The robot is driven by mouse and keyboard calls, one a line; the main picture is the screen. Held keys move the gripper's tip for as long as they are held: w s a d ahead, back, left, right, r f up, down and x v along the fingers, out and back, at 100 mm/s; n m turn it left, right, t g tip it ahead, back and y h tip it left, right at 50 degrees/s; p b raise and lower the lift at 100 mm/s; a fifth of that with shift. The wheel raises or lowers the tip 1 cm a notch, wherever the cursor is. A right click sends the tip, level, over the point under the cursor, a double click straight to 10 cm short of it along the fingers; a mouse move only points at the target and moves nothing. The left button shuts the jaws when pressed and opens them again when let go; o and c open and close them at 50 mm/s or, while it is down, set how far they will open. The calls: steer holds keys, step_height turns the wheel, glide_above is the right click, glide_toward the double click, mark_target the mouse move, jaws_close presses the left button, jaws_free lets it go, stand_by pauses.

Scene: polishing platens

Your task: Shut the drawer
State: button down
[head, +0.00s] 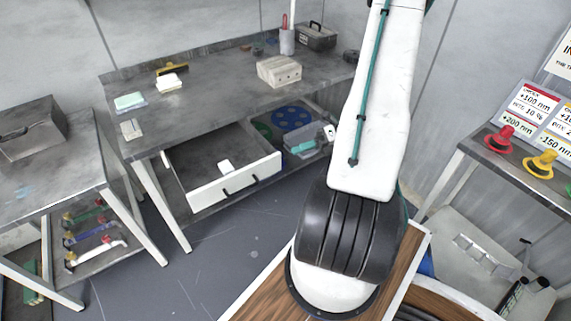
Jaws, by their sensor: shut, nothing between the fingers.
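The drawer (235,183) hangs under the grey workbench (215,98) at the left of the head view. It is pulled well out, with its white front and dark handle (240,186) facing me. My gripper is not seen in this view. The drawer front is clear of my arm.
A grey side table (50,180) stands left of the drawer. A stand with red and yellow knobs (502,140) is at the right. Blue discs (291,118) lie on the shelf under the workbench. Grey floor (215,245) in front of the drawer is free.

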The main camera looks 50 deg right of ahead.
mark_target(249, 125)
steer(key=s+d+f+m+t+h, duration=0.2)
steer(key=s+f+m+t, duration=0.1)
steer(key=f+m, duration=0.25)
steer(key=s+d+f+m+t+h, duration=0.2)
steer(key=s+d+f+m+t, duration=0.15)
steer(key=f+m, duration=0.2)
steer(key=shift+t, duration=0.25)
steer(key=x, duration=0.4)
steer(key=d+x, duration=0.1)
steer(key=x, duration=0.3)
steer(key=w+f+x, duration=0.1)
steer(key=x, duration=0.4)
steer(key=shift+s+d, duration=0.1)
steer(key=shift+d, duration=0.2)
steer(key=shift+w+d, duration=0.15)
steer(key=shift+w, duration=0.3)
steer(key=shift+w, duration=0.1)
steer(key=w+d, duration=0.2)
steer(key=w, duration=0.6)
steer(key=w+d, duration=0.2)
steer(key=w, duration=0.6)
steer(key=w+d, duration=0.3)
steer(key=w, duration=0.5)
steer(key=shift+w+d+r, duration=0.15)
steer(key=shift+w+r, duration=0.05)
